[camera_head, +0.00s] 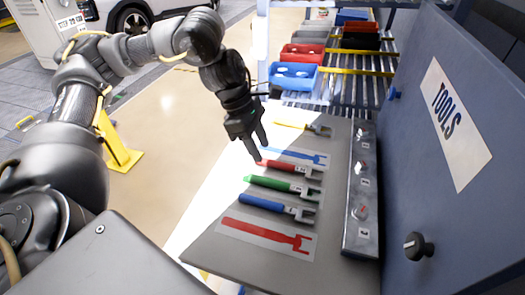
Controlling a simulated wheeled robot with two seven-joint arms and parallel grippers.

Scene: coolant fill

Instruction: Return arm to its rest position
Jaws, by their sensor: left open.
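My left arm comes in from the left and bends down over the tool board (335,215). My left gripper (260,150) is open and empty, pointing down near the left ends of the tools. A red tool (287,166) lies just below its fingertips in the picture; I cannot tell the exact height gap. A green tool (280,184) and a blue tool (277,207) lie nearer to me, and a yellow tool (302,127) lies farther back. My right gripper is not in view.
A blue panel marked TOOLS (455,120) stands along the right. A metal strip with switches (361,190) runs beside the board. Red bin (302,54) and blue bin (293,76) sit on a rack behind. A yellow post (118,150) stands on the floor at left.

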